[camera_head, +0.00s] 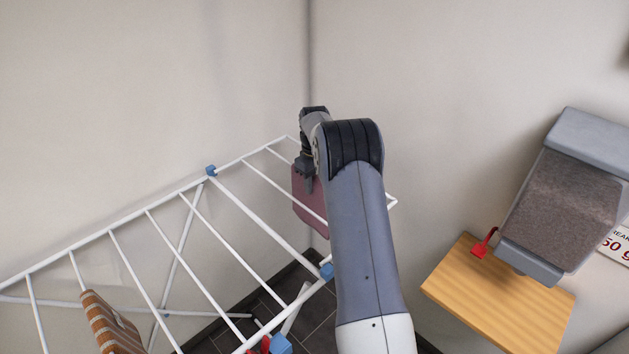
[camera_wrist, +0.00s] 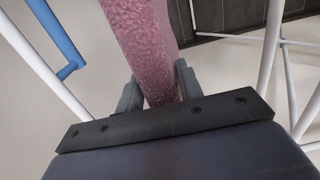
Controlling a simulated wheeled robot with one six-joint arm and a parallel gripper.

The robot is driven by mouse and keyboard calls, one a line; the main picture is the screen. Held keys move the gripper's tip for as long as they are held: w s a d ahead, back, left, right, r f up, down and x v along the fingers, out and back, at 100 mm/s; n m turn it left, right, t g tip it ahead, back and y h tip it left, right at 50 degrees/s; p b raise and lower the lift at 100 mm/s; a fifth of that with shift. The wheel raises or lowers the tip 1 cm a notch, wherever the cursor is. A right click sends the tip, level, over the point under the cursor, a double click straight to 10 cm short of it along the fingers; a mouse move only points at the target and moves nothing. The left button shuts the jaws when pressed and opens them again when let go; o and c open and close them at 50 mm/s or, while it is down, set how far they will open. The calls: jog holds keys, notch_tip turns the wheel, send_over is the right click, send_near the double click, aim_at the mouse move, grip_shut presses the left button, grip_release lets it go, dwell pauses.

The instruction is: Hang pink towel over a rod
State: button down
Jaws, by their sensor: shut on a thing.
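The pink towel (camera_head: 309,203) hangs down from my gripper (camera_head: 306,176) at the far right end of the white drying rack (camera_head: 232,199). In the wrist view the towel (camera_wrist: 150,45) is pinched between the two fingers of my gripper (camera_wrist: 160,92). In the head view the towel is near the last rods, and a rod line crosses in front of part of it. I cannot tell whether it touches a rod. My arm hides part of the rack's right end.
A striped brown towel (camera_head: 108,322) hangs on the rack at lower left. Blue joints (camera_head: 327,271) sit on the frame. At right are a wooden shelf (camera_head: 500,300) and a grey dispenser (camera_head: 562,205) with a red lever (camera_head: 484,243). Walls stand close behind the rack.

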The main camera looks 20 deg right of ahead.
jog(key=c, duration=0.9)
grip_release()
notch_tip(320, 180, up, 11)
jog(key=shift+f+b, duration=0.1)
jog(key=shift+b, duration=0.35)
notch_tip(320, 180, down, 11)
jog(key=shift+r+p, duration=0.2)
jog(key=shift+p, duration=0.3)
notch_tip(320, 180, up, 3)
jog(key=shift+r+p, duration=0.1)
jog(key=shift+p, duration=0.8)
jog(key=shift+r, duration=0.35)
